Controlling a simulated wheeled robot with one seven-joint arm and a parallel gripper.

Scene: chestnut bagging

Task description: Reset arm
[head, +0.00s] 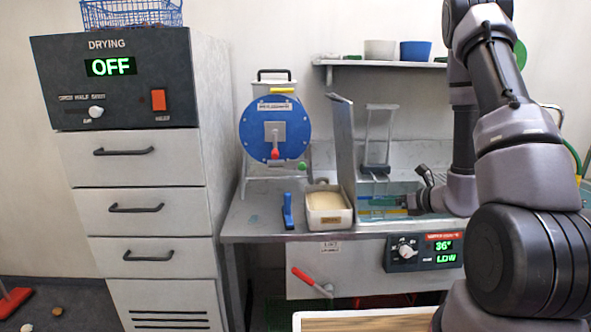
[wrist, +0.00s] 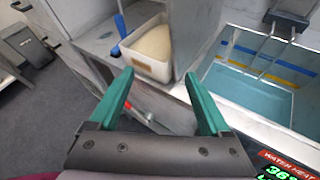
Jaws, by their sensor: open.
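My gripper (head: 424,190) is at the right in the head view, in front of the water bath and partly hidden by my own arm. In the wrist view my gripper (wrist: 162,98) shows two green fingers spread wide apart with nothing between them. Beyond the fingers a white bin (wrist: 130,66) with pale grainy contents stands on the counter; the bin also shows in the head view (head: 329,222). The water bath (head: 380,217) lies right of the bin and holds clear bluish water, seen in the wrist view (wrist: 250,95).
A drying cabinet (head: 135,158) with its display at OFF stands at the left. A blue drum (head: 290,130) and a blue-handled tool (head: 288,212) are on the counter. A red lever (head: 308,278) juts from the counter front. A shelf (head: 350,63) with bowls hangs behind.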

